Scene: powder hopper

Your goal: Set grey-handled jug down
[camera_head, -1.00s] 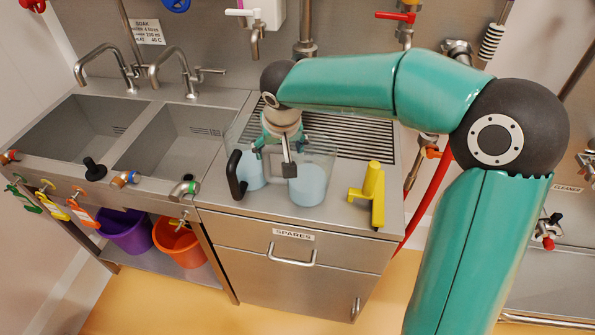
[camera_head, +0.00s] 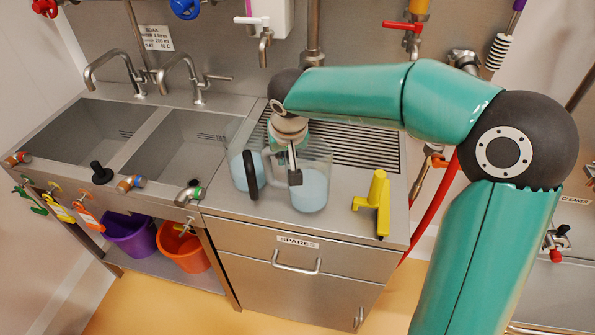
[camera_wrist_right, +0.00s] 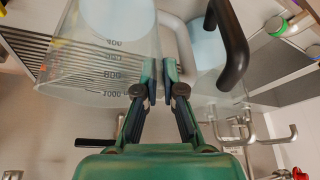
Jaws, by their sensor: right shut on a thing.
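The grey-handled jug (camera_head: 312,190) is clear with pale blue liquid in it and is upright at the steel counter. I cannot tell whether its base touches the top. My right gripper (camera_head: 293,172) is shut on its grey handle (camera_wrist_right: 180,38), which shows in the right wrist view between the fingers (camera_wrist_right: 160,78). The jug's graduated wall (camera_wrist_right: 85,65) fills the left of that view. A second clear jug (camera_head: 238,170) with pale blue liquid and a black handle (camera_head: 251,178) stands close on the left. My left gripper is not in view.
Two sinks (camera_head: 175,150) are on the left. A clear strip of counter (camera_head: 270,220) runs along the front.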

